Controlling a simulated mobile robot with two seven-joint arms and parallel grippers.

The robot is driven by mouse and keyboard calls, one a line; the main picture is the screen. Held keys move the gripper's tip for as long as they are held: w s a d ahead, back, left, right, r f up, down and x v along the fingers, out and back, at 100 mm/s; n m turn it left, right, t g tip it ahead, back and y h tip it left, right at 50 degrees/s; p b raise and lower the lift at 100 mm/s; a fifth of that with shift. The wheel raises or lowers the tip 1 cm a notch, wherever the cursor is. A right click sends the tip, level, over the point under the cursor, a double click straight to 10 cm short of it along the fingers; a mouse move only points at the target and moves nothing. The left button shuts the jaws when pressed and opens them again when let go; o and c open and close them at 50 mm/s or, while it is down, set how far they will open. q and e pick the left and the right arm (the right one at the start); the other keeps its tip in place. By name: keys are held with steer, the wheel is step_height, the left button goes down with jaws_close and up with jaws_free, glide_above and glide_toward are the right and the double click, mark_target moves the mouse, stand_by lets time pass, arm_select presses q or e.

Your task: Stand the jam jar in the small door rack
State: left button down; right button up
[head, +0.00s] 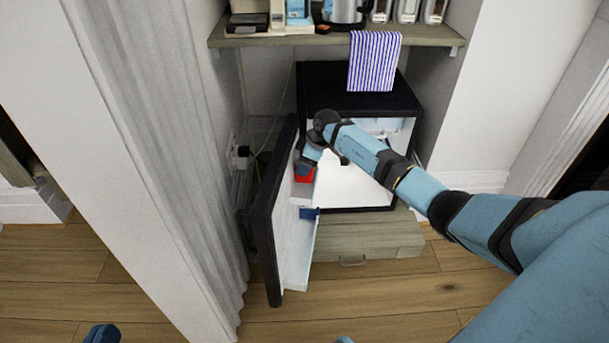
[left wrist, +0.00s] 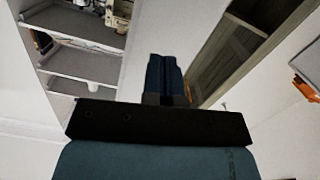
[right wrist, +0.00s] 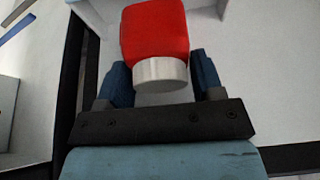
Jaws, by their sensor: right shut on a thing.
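The jam jar is red with a pale lid; it shows in the right wrist view (right wrist: 155,35) and as a small red patch in the head view (head: 304,176). My right gripper (right wrist: 162,82) is shut on the jar at its lid end. In the head view my right gripper (head: 306,163) is at the inner side of the open fridge door (head: 268,215). The jar is at the small white door rack (head: 301,192); I cannot tell whether it touches the rack floor. My left gripper (left wrist: 165,78) is shut and empty, away from the fridge.
The black fridge (head: 350,78) stands open on a wooden drawer base (head: 365,238). A blue item (head: 309,213) sits lower on the door. A striped cloth (head: 374,60) hangs from the shelf (head: 425,36) above. A white wall edge is left of the door.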

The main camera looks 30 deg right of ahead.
step_height(320, 180, down, 4)
steer(key=shift+r+b, duration=0.1)
steer(key=shift+b, duration=0.75)
arm_select(q)
steer(key=shift+w+a+r+m+t, duration=0.15)
steer(key=shift+w+a+m+t, duration=0.15)
steer(key=shift+w+m, duration=0.2)
arm_select(e)
steer(key=o, duration=1.2)
steer(key=shift+c, duration=0.2)
arm_select(q)
steer(key=shift+s+f, duration=0.15)
steer(key=shift+f, duration=0.1)
steer(key=shift+f, duration=0.1)
arm_select(e)
steer(key=p+v, duration=0.4)
steer(key=v, duration=0.3)
steer(key=shift+r, duration=0.45)
arm_select(q)
steer(key=shift+s+d+r+n+t+p, duration=0.15)
steer(key=shift+r+n+p, duration=0.15)
steer(key=shift+r, duration=0.45)
steer(key=shift+s+r+n+t+p, duration=0.1)
steer(key=shift+s+r+n+p, duration=0.2)
steer(key=shift+r, duration=0.45)
steer(key=shift+s+d+r+n+t+p, duration=0.1)
steer(key=shift+r+n+t+p, duration=0.1)
steer(key=shift+r+n, duration=0.4)
arm_select(e)
steer(key=shift+v, duration=2.15)
